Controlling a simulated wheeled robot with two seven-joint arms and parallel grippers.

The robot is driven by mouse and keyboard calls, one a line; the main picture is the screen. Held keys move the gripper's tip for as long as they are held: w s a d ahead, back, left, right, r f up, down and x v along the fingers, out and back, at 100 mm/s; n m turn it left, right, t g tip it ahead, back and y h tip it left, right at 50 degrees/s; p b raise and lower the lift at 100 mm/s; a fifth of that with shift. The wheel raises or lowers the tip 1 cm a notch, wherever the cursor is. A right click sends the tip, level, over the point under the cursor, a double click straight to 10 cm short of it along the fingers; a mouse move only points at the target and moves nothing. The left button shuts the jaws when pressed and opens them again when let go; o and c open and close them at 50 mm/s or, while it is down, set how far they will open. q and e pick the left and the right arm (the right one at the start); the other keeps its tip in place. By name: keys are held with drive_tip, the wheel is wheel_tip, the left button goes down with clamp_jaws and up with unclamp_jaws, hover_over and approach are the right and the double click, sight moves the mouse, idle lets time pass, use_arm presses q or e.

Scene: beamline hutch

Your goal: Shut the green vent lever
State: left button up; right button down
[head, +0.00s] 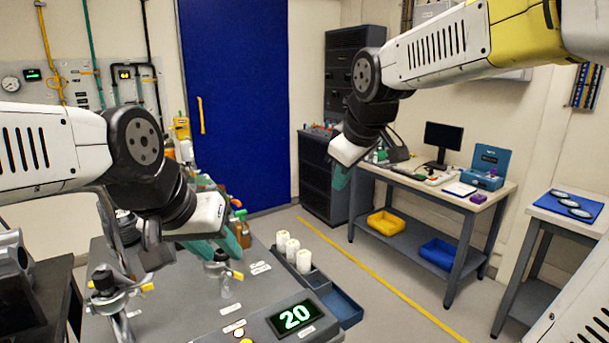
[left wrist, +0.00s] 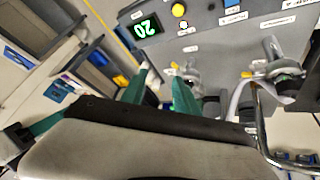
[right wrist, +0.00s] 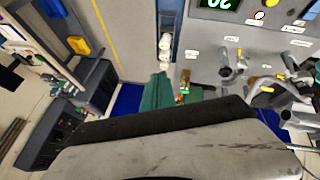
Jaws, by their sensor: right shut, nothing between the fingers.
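I cannot clearly make out a green vent lever in any view. Two metal valve-like fittings stand on the grey bench: the nearer-left fitting (head: 104,282) and one further right (head: 222,262), each with a small yellow tip. Both also show in the left wrist view, one at the middle (left wrist: 187,73) and one at the right (left wrist: 283,72). My left gripper (head: 228,243) is above the bench, close to the right fitting, and partly hides what is behind it. Its teal fingers (left wrist: 159,80) are apart and empty. My right gripper (head: 338,178) is shut and empty, raised in the air right of the bench.
A display reading 20 (head: 293,317) sits on the bench front beside a yellow button (head: 246,341). White cylinders (head: 292,250) stand in a tray at the bench's right side. Bottles (head: 240,232) stand behind the left gripper. Open floor with a yellow line (head: 380,283) lies to the right.

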use_arm(q)
drive_tip(key=shift+c, duration=0.8)
drive_tip(key=shift+w+a, duration=0.1)
drive_tip(key=shift+w, duration=0.05)
drive_tip(key=c, duration=0.4)
drive_tip(key=w+m, duration=0.2)
drive_tip(key=w+a+m+y, duration=0.2)
drive_tip(key=w+m, duration=0.1)
drive_tip(key=shift+w+r+m+g, duration=0.15)
drive_tip(key=shift+w+m+g, duration=0.15)
drive_tip(key=shift+w, duration=0.05)
clamp_jaws()
drive_tip(key=m+t+y, duration=0.2)
drive_tip(key=m+y, duration=0.3)
drive_tip(key=m, duration=1.8)
hover_over(241, 212)
drive_tip(key=s+d, duration=0.6)
drive_tip(key=s, duration=0.3)
wheel_tip(241, 212, down, 5)
drive_tip(key=x, duration=1.3)
drive_tip(key=shift+s+f, duration=0.25)
drive_tip(key=shift+f, duration=0.15)
use_arm(e)
drive_tip(key=s+d+f+m, duration=0.3)
drive_tip(key=s+m, duration=0.1)
drive_tip(key=s, duration=0.4)
drive_tip(key=s+d+f+m, duration=0.3)
drive_tip(key=s+m, duration=0.2)
drive_tip(key=s, duration=0.2)
drive_tip(key=shift+s+d, duration=0.35)
